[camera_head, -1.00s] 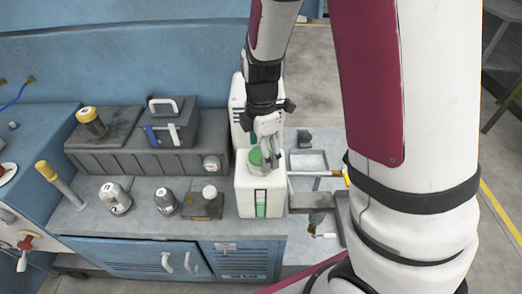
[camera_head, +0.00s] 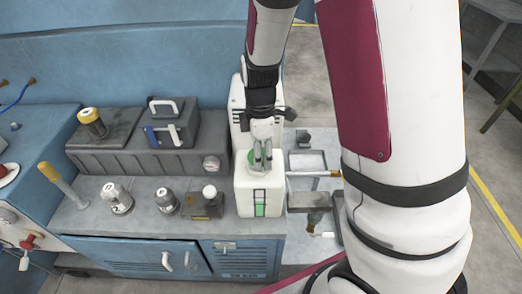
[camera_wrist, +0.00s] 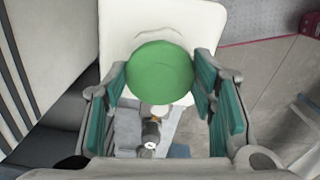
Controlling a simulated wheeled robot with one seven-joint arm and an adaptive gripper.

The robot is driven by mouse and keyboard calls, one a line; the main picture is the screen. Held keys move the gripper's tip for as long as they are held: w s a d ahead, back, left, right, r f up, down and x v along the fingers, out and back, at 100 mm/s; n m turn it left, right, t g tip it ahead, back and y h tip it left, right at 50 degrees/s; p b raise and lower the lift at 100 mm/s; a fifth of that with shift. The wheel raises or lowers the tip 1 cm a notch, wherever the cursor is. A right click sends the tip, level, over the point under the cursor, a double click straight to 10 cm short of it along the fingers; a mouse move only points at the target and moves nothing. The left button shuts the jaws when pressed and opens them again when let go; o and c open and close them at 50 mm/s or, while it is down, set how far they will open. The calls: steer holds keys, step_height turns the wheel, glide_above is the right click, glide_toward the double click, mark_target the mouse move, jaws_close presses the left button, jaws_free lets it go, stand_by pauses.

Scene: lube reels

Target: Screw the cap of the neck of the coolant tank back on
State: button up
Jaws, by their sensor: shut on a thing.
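The coolant tank (camera_head: 258,198) is a white box with a green level window, standing on the grey bench top. Its white top also shows in the wrist view (camera_wrist: 196,22). The green round cap (camera_wrist: 160,72) sits between my fingers over the tank top. In the head view only a sliver of the cap (camera_head: 251,157) shows beside the fingers. My gripper (camera_head: 262,166) points down over the tank and is shut on the cap, with a teal-padded finger on each side in the wrist view (camera_wrist: 160,84). The neck is hidden beneath the cap, so I cannot tell how they meet.
A taller white unit (camera_head: 238,105) stands right behind the tank. Grey trays (camera_head: 307,161) lie to its right. A small dark box with a white knob (camera_head: 207,204) and grey canisters (camera_head: 116,197) stand to its left. A grey case (camera_head: 172,124) is farther back.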

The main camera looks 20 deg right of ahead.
steer(key=shift+m, duration=1)
steer(key=m+p, duration=0.1)
steer(key=m, duration=0.2)
steer(key=shift+s+p, duration=0.1)
steer(key=shift+p, duration=0.25)
steer(key=shift+m, duration=1.1)
steer(key=m+p, duration=0.1)
steer(key=m, duration=0.2)
steer(key=shift+p, duration=0.3)
steer(key=shift+a+f+m, duration=0.1)
steer(key=shift+m, duration=1)
